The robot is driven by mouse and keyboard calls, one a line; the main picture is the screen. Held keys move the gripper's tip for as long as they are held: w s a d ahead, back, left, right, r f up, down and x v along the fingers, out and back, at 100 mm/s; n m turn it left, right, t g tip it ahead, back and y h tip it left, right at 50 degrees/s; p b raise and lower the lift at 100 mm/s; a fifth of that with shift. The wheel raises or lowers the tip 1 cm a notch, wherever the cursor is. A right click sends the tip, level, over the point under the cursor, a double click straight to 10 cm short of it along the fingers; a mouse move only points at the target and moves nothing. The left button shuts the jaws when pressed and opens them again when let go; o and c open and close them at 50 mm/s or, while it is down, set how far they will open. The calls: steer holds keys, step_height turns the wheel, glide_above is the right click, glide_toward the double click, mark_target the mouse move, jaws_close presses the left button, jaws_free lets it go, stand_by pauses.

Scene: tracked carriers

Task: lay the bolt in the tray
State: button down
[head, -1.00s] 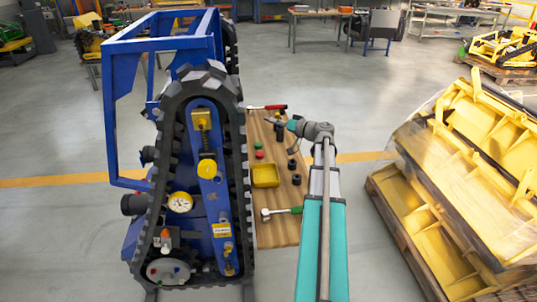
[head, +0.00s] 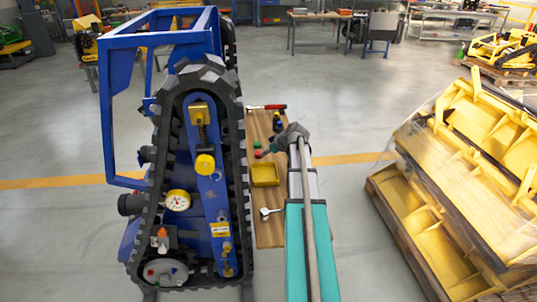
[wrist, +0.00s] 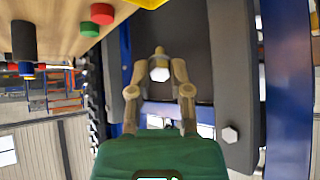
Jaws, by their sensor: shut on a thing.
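My gripper (wrist: 159,64) is shut on the bolt (wrist: 160,74) in the wrist view. The bolt's pale hexagonal head faces the camera, with a brassy part behind it between the fingertips. The yellow tray (head: 265,184) lies on the wooden bench in the head view and looks empty. Only a yellow edge of the tray (wrist: 148,3) shows at the top of the wrist view. The bolt cannot be made out there.
The blue tracked carrier (head: 195,190) stands close along the left of the bench (head: 270,236). Red and green round pieces (wrist: 102,13) and a black cylinder (wrist: 23,40) stand on the bench. Yellow parts on pallets (head: 440,235) stand at right.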

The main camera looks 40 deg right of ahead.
steer(key=shift+f, duration=0.25)
stand_by(0.4)
step_height(320, 180, down, 9)
steer(key=b, duration=0.9)
stand_by(0.4)
steer(key=shift+c, duration=2.4)
jaws_free()
